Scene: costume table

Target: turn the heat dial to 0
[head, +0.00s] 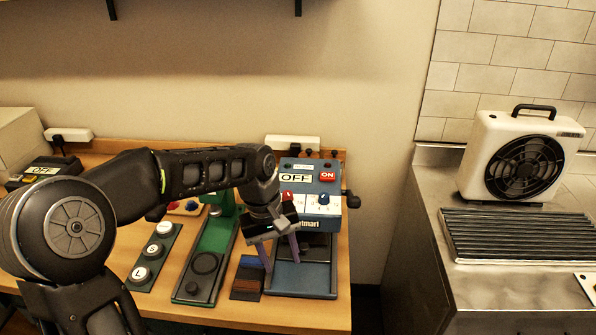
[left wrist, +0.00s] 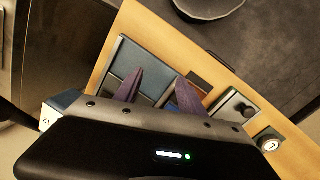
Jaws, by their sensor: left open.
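A blue machine (head: 328,182) with OFF and ON labels stands at the back right of the wooden table. Its white front panel carries a blue knob (head: 323,199) and a red knob (head: 287,196); I cannot tell which is the heat dial, and their settings are too small to read. My left gripper (head: 281,252) is open and empty, its purple fingers pointing down in front of the panel, above the machine's blue base (head: 300,282). In the left wrist view the open fingers (left wrist: 160,77) show over the base (left wrist: 140,58); only a corner of the machine (left wrist: 65,99) shows there.
A green device (head: 203,263), a strip of round lettered buttons (head: 152,252) and small dark blocks (head: 248,283) lie left of the machine. A black side knob (head: 352,200) sticks out at its right. A metal counter (head: 500,300) with a fan (head: 520,155) stands further right.

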